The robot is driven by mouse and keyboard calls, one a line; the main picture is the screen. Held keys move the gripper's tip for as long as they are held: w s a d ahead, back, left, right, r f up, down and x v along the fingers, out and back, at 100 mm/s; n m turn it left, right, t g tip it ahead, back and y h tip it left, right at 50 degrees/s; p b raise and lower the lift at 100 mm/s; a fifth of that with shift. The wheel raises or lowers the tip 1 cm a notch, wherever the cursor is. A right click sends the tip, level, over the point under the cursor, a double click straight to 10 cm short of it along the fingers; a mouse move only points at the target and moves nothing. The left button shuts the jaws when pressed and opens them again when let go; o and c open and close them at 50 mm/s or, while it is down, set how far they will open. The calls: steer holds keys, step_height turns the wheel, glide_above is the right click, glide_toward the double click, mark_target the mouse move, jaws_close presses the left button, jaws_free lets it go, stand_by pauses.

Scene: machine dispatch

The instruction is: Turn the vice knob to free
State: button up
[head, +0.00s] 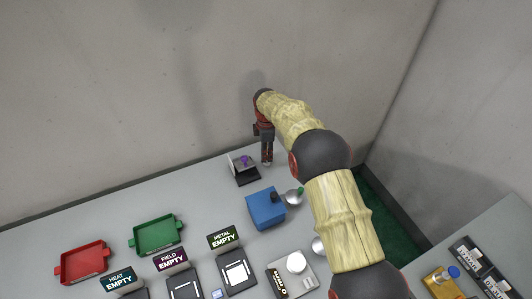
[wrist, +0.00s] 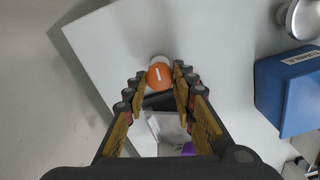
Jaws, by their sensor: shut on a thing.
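The vice is a small dark block with a pale grey plate; in the head view the vice (head: 245,178) stands at the back of the table. A purple piece (head: 244,160) sits in it and shows in part at the bottom of the wrist view (wrist: 188,149). The orange vice knob (wrist: 157,77) has a white line on it and lies between my fingertips. My gripper (wrist: 159,84) is shut on this knob. In the head view my gripper (head: 267,157) points down just right of the vice, and the knob is hidden there.
A blue box (head: 264,209) stands in front of the vice, with a round metal piece (head: 293,197) beside it. Green (head: 157,235) and red (head: 82,262) trays lie left. Signs marked EMPTY (head: 171,260) stand along the front. The wall is close behind.

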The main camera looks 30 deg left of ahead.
steer(key=shift+n, duration=0.6)
steer(key=o, duration=1.2)
steer(key=shift+c, duration=0.2)
step_height(320, 180, up, 12)
stand_by(0.3)
